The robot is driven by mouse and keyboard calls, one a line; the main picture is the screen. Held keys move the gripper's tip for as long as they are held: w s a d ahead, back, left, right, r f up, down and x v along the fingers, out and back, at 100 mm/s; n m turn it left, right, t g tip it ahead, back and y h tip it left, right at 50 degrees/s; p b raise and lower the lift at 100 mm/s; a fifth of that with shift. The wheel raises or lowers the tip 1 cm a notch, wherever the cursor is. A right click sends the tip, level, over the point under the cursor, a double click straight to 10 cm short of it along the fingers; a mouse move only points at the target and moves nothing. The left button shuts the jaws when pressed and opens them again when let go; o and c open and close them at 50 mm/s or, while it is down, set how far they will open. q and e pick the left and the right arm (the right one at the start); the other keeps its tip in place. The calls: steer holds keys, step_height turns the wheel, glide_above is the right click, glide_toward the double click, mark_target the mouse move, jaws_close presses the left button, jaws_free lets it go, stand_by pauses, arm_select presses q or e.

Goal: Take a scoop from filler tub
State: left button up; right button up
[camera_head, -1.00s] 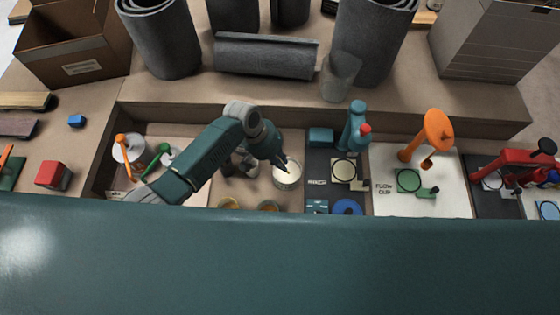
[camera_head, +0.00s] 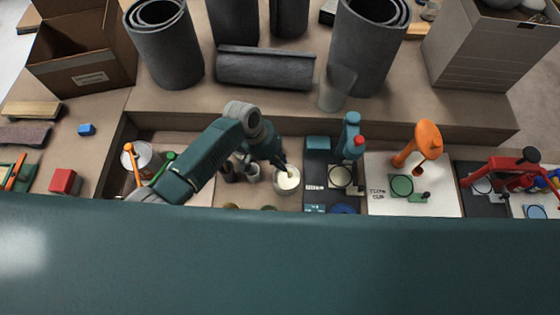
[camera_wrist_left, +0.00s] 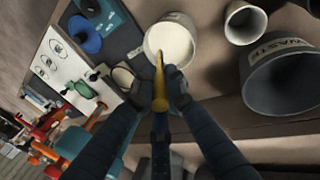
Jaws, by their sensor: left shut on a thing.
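The filler tub (camera_head: 288,184) is a round pale container with cream-coloured filler in it, in the middle of the long recessed tray. It also shows at the top of the left wrist view (camera_wrist_left: 172,42). My left gripper (camera_head: 283,164) is over the tub's back edge, pointing down at it. In the left wrist view its fingers (camera_wrist_left: 160,96) are shut on a slim yellow tool (camera_wrist_left: 159,80). The tool's far end overlaps the near part of the filler; I cannot tell whether it touches it. My right gripper is not in view.
A dark bin marked WASTE (camera_wrist_left: 285,78) and a small pale cup (camera_wrist_left: 245,22) stand beside the tub. A teal bottle (camera_head: 350,132), a white mat (camera_head: 383,198) and an orange stand (camera_head: 427,140) lie to the right. Grey rolls (camera_head: 265,67) lie behind.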

arm_select(q)
steer(key=shift+r+p, duration=1.15)
steer(key=shift+r, duration=0.2)
steer(key=shift+r+p, duration=0.8)
steer(key=shift+r, duration=0.3)
